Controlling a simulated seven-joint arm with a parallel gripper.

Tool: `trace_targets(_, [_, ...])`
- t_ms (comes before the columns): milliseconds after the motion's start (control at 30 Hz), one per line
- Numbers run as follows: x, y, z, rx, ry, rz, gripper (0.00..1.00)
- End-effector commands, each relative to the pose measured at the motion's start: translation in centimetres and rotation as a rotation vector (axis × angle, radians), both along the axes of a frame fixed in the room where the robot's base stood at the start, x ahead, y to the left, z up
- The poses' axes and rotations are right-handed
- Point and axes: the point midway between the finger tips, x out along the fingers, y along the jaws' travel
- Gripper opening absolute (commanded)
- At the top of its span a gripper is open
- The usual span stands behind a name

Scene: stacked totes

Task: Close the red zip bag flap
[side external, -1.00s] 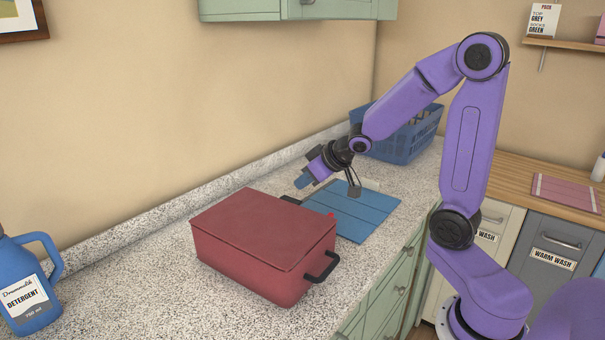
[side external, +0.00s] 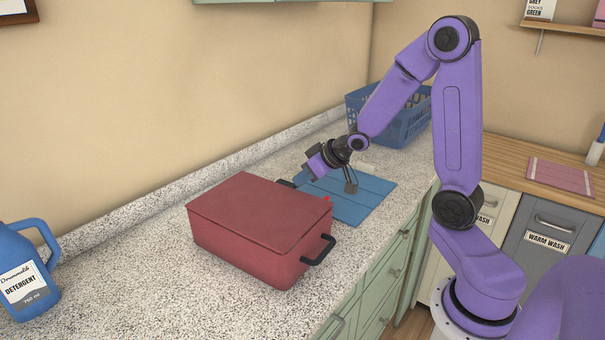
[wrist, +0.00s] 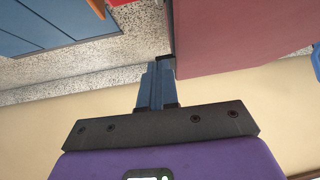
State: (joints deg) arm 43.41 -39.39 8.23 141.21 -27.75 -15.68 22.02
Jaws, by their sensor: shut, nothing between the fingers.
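The red zip bag (side external: 250,240) stands on the speckled counter in the side view, with its flat flap (side external: 262,207) lying across the top. One black handle (side external: 319,251) sticks out at its right end, and part of another shows at the back. In the wrist view the bag (wrist: 240,35) fills the upper right. My gripper (side external: 313,168) is behind the bag's far side, above the counter near the blue mat. In the wrist view its blue fingers (wrist: 155,85) are together and empty, close beside the bag's edge. I cannot tell whether they touch it.
A blue folding mat (side external: 350,197) lies behind the bag, with a small red item (side external: 327,199) near its edge. A blue basket (side external: 400,115) stands at the back. A blue detergent jug (side external: 25,275) is at the far left. The counter's front left is clear.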

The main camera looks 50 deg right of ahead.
Motion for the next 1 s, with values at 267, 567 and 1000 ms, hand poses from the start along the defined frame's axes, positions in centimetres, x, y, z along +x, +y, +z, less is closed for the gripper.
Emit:
trace_targets(267, [0.0, -0.1, -0.5, 0.000, 0.002, 0.000, 0.00])
trace_targets(567, [-0.1, -0.1, -0.7, -0.001, 0.005, 0.001, 0.00])
trace_targets(1000, [-0.2, 1.1, -1.2, 0.000, 0.011, 0.007, 0.00])
